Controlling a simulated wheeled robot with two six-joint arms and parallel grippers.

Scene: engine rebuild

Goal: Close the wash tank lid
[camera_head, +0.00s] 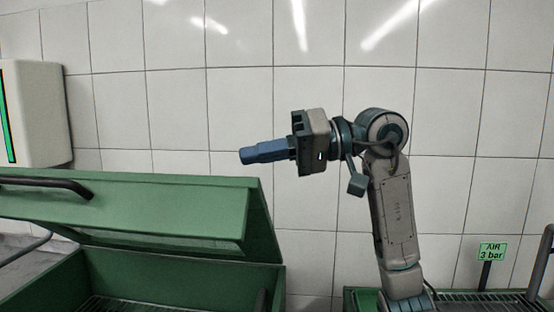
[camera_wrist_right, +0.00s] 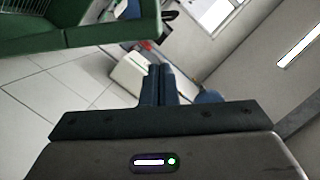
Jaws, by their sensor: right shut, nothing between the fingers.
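The green wash tank (camera_head: 140,277) stands at the lower left in the head view. Its green lid (camera_head: 150,215) is tilted partly open, with a gap between it and the tank rim. A dark bar handle (camera_head: 45,183) is on the lid. My right gripper (camera_head: 243,156) is shut and empty, pointing left in the air above the lid's right end, apart from it. In the right wrist view its blue fingers (camera_wrist_right: 159,70) are together, and a green surface (camera_wrist_right: 90,22) shows at the upper left. My left gripper is not in view.
A white box with a green strip (camera_head: 32,114) is at the left by the tiled wall. A green-edged grated surface (camera_head: 455,298) and an "AIR 3 bar" sign (camera_head: 492,252) are at the lower right. The air in front of the wall is clear.

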